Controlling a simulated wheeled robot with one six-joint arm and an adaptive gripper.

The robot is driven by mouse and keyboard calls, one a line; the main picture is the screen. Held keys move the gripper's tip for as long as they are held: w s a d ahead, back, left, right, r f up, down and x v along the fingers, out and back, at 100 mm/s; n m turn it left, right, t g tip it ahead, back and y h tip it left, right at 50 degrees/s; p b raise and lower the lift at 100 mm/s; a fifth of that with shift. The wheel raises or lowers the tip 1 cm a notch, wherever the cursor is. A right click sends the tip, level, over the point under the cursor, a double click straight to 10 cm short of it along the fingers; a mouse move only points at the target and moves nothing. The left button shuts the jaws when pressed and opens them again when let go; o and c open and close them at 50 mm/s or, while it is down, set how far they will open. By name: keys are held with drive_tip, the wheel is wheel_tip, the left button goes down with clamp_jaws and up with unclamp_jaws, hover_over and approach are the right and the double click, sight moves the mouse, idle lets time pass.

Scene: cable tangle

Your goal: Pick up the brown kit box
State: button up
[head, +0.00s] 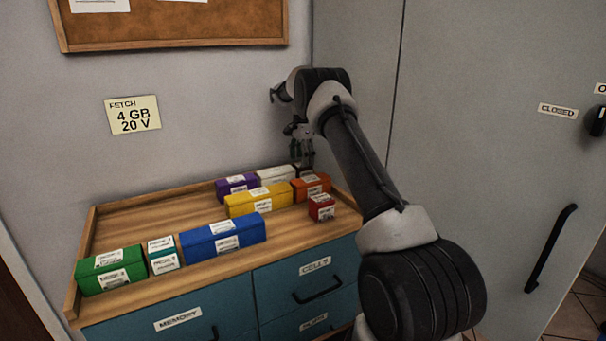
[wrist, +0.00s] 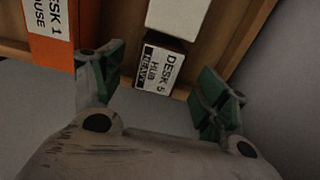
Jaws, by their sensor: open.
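The brown kit box (wrist: 170,42) is small and dark, with a white label reading DESK 5 HUB and HEAVY. In the wrist view it lies between the two green-padded fingers of my gripper (wrist: 163,72), apart from both. My gripper is open and empty. In the head view my gripper (head: 301,142) hangs over the back right corner of the cabinet top, above the brown box (head: 304,172), which is partly hidden there.
A white box (head: 276,174) and an orange box (head: 311,187) stand close to the brown one. Purple, yellow, red, blue, teal and green boxes share the wooden top (head: 150,216). A raised wooden rim (head: 180,187) runs along the back, near the wall.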

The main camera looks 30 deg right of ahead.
sight(303, 173)
wheel_tip(303, 173, down, 7)
drive_tip(key=shift+d+r, duration=0.1)
drive_tip(key=shift+d, duration=0.05)
drive_tip(key=c, duration=1.3)
